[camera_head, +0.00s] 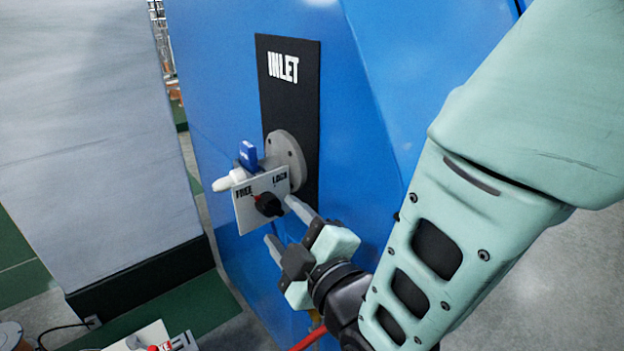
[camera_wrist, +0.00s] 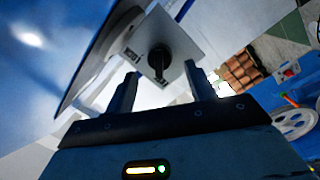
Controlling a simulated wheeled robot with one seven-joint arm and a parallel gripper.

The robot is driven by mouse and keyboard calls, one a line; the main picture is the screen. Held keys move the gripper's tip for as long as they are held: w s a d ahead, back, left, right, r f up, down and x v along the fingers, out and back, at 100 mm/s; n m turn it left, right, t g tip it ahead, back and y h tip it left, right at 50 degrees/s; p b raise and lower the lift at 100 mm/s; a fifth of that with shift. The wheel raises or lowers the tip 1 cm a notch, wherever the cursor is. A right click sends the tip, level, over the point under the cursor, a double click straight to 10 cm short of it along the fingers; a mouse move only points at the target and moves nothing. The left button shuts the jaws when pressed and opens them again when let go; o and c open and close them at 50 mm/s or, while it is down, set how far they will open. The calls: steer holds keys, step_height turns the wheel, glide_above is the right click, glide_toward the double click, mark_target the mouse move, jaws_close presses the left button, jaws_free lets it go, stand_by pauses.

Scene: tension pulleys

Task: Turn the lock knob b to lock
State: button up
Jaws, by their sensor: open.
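The lock knob (camera_head: 268,204) is a small black knob with a reddish mark, on a white plate (camera_head: 245,217) lettered FREE on the left and LOCK on the right. In the wrist view the black knob (camera_wrist: 158,58) sits on the pale plate (camera_wrist: 178,38), ahead of the fingers and roughly between them. My gripper (camera_head: 283,224) is open and empty, just to the lower right of the knob and apart from it. It also shows in the wrist view (camera_wrist: 162,82) with both fingers spread. The knob's exact pointing is too small to tell.
A blue handle (camera_head: 248,156) and a white pipe end (camera_head: 228,181) stick out beside the plate. A round grey flange (camera_head: 285,155) joins a black INLET panel (camera_head: 288,95) on the blue machine wall (camera_head: 220,90). A grey cabinet (camera_head: 90,130) stands at the left.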

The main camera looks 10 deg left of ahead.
mark_target(275, 213)
steer(key=shift+x, duration=2.05)
steer(key=c, duration=1)
